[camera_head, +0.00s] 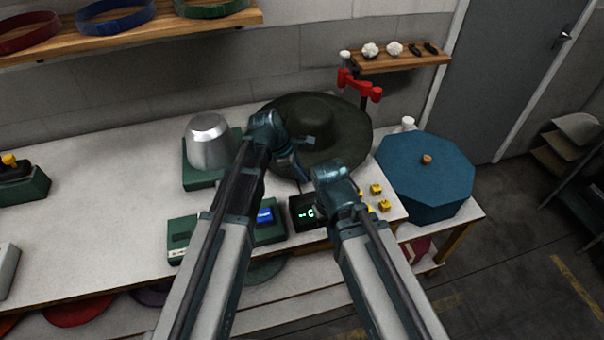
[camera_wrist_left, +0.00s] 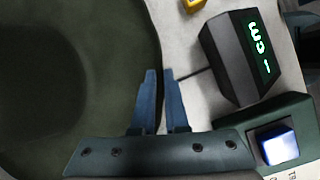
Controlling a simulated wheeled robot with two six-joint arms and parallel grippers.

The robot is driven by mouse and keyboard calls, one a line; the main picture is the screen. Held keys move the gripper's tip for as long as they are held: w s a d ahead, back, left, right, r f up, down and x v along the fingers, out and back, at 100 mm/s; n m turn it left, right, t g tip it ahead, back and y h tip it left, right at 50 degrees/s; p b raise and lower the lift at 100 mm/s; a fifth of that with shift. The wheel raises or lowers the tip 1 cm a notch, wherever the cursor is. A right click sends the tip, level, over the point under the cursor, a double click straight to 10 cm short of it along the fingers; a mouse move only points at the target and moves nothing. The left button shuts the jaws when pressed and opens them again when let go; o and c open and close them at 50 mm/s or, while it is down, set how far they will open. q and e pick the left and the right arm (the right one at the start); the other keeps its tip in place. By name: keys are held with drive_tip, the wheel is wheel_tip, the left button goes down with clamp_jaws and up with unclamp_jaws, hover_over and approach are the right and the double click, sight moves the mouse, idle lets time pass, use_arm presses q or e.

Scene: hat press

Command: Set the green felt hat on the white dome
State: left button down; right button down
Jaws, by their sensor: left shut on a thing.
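The dark green felt hat (camera_head: 318,114), with a round crown and wide brim, is crown up at the back right of the white table. It also fills the left of the left wrist view (camera_wrist_left: 60,70). My left gripper (camera_wrist_left: 159,82) is shut on the near edge of its brim, one finger over the felt and one beside it. My right gripper (camera_head: 334,182) is close to the near brim; its fingers are not clear, and I cannot tell if it touches. I see no white dome; anything under the hat is hidden.
A silver metal dome (camera_head: 209,145) on a green base stands left of the hat. A box with a blue button (camera_head: 265,215), a green-digit display (camera_head: 305,213) and yellow blocks (camera_head: 377,189) lie in front. A blue octagonal box (camera_head: 426,172) is right.

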use_arm(q)
drive_tip(key=shift+f+b, duration=0.85)
idle(0.4)
drive_tip(key=c, duration=0.8)
unclamp_jaws()
drive_tip(key=shift+c, duration=0.2)
drive_tip(key=shift+r, duration=0.1)
drive_tip(key=p+v, duration=1.2)
drive_tip(key=v, duration=0.1)
drive_tip(key=shift+a+r+p, duration=0.15)
drive_tip(key=shift+r+p, duration=0.2)
drive_tip(key=shift+s, duration=0.1)
